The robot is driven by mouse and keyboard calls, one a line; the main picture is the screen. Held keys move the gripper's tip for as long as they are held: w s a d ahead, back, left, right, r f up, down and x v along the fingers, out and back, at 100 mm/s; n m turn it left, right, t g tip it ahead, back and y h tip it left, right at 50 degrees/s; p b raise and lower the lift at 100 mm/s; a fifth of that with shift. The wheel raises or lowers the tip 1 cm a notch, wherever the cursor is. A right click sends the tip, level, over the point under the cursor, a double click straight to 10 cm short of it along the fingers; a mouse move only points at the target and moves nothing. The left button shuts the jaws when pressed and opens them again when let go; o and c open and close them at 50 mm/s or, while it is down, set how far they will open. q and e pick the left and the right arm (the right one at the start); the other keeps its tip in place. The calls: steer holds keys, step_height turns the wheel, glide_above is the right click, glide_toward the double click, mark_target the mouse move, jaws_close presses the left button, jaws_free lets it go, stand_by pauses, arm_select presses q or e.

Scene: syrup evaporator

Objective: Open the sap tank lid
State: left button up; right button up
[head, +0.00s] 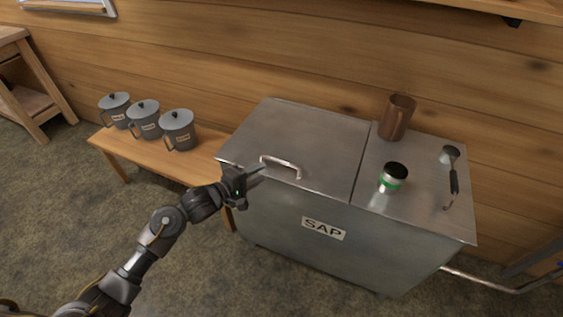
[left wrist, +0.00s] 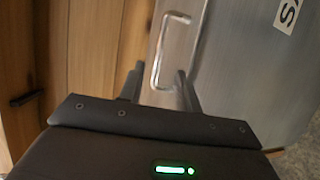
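The steel sap tank (head: 325,235) stands against the wall with a "SAP" label on its front. Its left lid (head: 305,133) lies flat and closed, with a bar handle (head: 281,166) near the front edge. My left gripper (head: 260,174) is at the lid's front edge, just beside the handle. In the left wrist view the handle (left wrist: 157,52) lies ahead, between the lines of the two fingers (left wrist: 158,82). The fingers are apart, and the gripper is open and empty. I cannot tell whether a finger touches the handle. My right gripper is not in view.
On the tank's right half stand a brown pitcher (head: 397,118), a small cup with a green band (head: 393,177) and a ladle (head: 453,180). A wooden bench (head: 160,158) with several lidded grey pots (head: 179,130) stands left of the tank. A pipe (head: 480,279) runs out at lower right.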

mark_target(281, 162)
arm_select(q)
steer(key=x, duration=1)
steer(key=shift+c, duration=0.3)
jaws_close()
